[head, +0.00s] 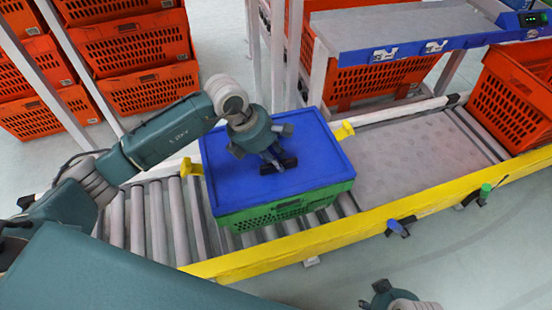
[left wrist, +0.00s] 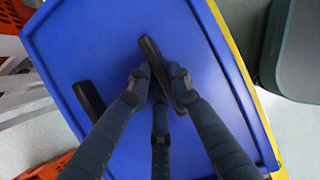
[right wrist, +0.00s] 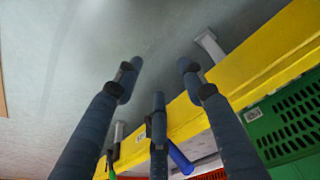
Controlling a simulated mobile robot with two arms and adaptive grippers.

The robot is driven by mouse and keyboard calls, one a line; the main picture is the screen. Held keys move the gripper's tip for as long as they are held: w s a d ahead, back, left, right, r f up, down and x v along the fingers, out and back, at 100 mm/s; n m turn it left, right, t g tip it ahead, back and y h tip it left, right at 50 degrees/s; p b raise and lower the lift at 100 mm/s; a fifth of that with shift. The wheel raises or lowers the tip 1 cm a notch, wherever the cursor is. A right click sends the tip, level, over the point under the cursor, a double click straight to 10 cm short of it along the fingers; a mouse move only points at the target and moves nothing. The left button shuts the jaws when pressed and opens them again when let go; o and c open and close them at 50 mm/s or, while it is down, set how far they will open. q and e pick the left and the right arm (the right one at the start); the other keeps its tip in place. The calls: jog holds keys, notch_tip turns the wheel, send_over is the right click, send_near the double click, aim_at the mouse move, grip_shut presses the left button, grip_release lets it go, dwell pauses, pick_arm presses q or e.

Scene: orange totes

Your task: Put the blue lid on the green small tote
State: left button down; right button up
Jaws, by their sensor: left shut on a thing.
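The blue lid (head: 305,140) lies flat over the top of the green small tote (head: 290,207) on the roller conveyor. The lid hides the tote's opening, and I cannot tell whether it is fully seated. My left gripper (head: 275,158) is over the lid's middle, shut on one of its black handles; the held handle (left wrist: 152,55) shows in the left wrist view beside a second, free black handle (left wrist: 88,98). My right gripper (right wrist: 160,70) is open and empty over the floor in front of the conveyor. The right wrist view also shows the tote's green wall (right wrist: 290,125).
A yellow rail (head: 375,228) runs along the conveyor's front edge. Yellow clips (head: 343,131) stick out beside the tote. An orange tote (head: 510,95) stands at the conveyor's right end, with more orange totes (head: 135,50) stacked behind. A raised shelf (head: 400,30) is at the back.

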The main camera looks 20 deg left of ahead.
jog(key=shift+r, duration=0.2)
dwell(0.6)
pick_arm(q)
jog(key=shift+f, duration=0.15)
pick_arm(e)
jog(key=shift+w+r, duration=0.1)
jog(key=shift+r, duration=0.4)
pick_arm(q)
jog(key=shift+f, duration=0.1)
pick_arm(e)
jog(key=shift+s+r, duration=0.1)
jog(key=shift+s, duration=0.15)
pick_arm(q)
jog(key=shift+b, duration=0.3)
pick_arm(e)
jog(key=shift+r, duration=0.1)
pick_arm(q)
jog(key=shift+s+f, duration=0.1)
pick_arm(e)
jog(key=shift+r, duration=0.25)
pick_arm(q)
jog(key=shift+f, duration=0.1)
pick_arm(e)
jog(key=shift+s+d, duration=0.1)
